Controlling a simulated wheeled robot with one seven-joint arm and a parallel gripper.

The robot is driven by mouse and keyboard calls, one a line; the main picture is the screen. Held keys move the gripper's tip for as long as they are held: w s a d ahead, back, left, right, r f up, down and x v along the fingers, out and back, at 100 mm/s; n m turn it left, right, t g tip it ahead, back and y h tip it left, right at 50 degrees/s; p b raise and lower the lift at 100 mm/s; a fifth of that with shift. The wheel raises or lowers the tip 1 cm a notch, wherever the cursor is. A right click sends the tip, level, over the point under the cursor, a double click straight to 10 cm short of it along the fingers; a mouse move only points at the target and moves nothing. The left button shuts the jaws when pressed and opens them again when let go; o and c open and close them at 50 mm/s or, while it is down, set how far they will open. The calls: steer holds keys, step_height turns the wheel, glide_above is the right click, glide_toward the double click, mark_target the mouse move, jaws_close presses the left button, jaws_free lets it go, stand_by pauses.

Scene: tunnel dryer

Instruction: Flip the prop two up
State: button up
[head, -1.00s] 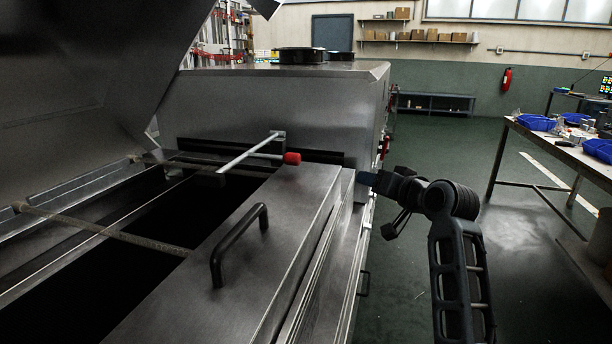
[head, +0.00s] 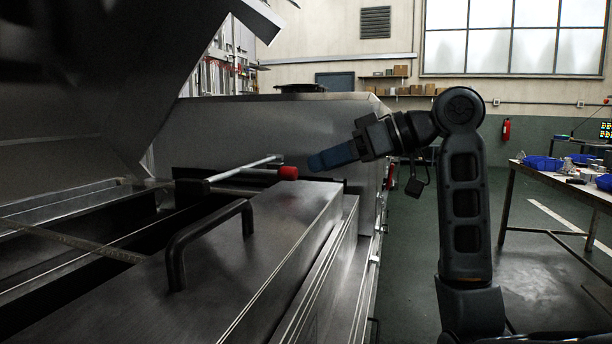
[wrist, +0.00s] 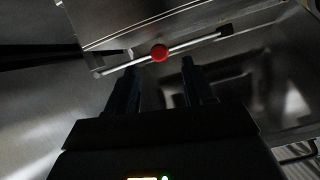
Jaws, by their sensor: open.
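The prop is a pale metal bar (head: 243,168) with a red knob (head: 289,173) on a short side rod. It lies low, close to level, over the dryer's top at the far end of the opening. In the wrist view the bar (wrist: 200,42) runs slantwise beyond my fingertips, with the red knob (wrist: 159,53) facing the camera. My gripper (head: 318,162) is just right of the knob and slightly above it. In the wrist view my gripper (wrist: 160,76) is open, its two fingers spread either side of the knob's line. Nothing is between them; contact is not visible.
A big raised lid (head: 60,110) hangs over the opening on the left. A black handle (head: 205,235) stands on the metal cover in front. A steel housing (head: 270,130) rises behind the prop. A worktable with blue bins (head: 540,163) stands right, beyond clear floor.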

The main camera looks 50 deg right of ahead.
mark_target(296, 173)
steer(key=shift+b+x, duration=0.35)
steer(key=shift+x, duration=2.05)
jaws_close()
